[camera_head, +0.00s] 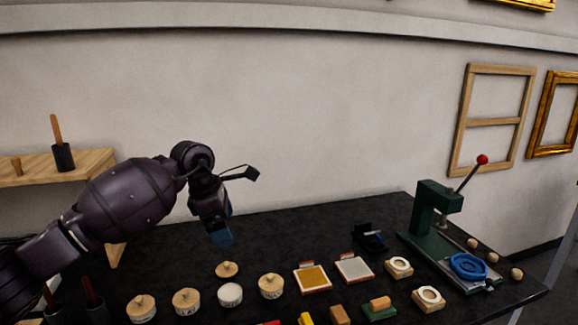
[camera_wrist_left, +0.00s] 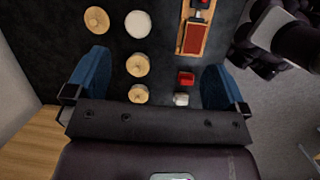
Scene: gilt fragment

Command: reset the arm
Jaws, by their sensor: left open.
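My left arm (camera_head: 125,200) comes in from the left, bent, with its dark purple links above the black table. My left gripper (camera_head: 220,234) points down over the table, behind the row of round wooden-lidded pieces. In the left wrist view the two blue fingers stand wide apart and the gripper (camera_wrist_left: 157,78) is open, with nothing held between them. Round lidded pieces and small red and white items show below, between and beyond the fingers. My right gripper is not visible; dark arm links that look like mine show at the upper right of the wrist view.
The black table (camera_head: 310,225) holds round lidded pieces (camera_head: 271,286), a white round piece (camera_head: 230,294), square pads (camera_head: 312,278) and a green press (camera_head: 432,215) with a blue ring (camera_head: 468,267). A wooden shelf (camera_head: 90,160) is at left. The table's back middle is clear.

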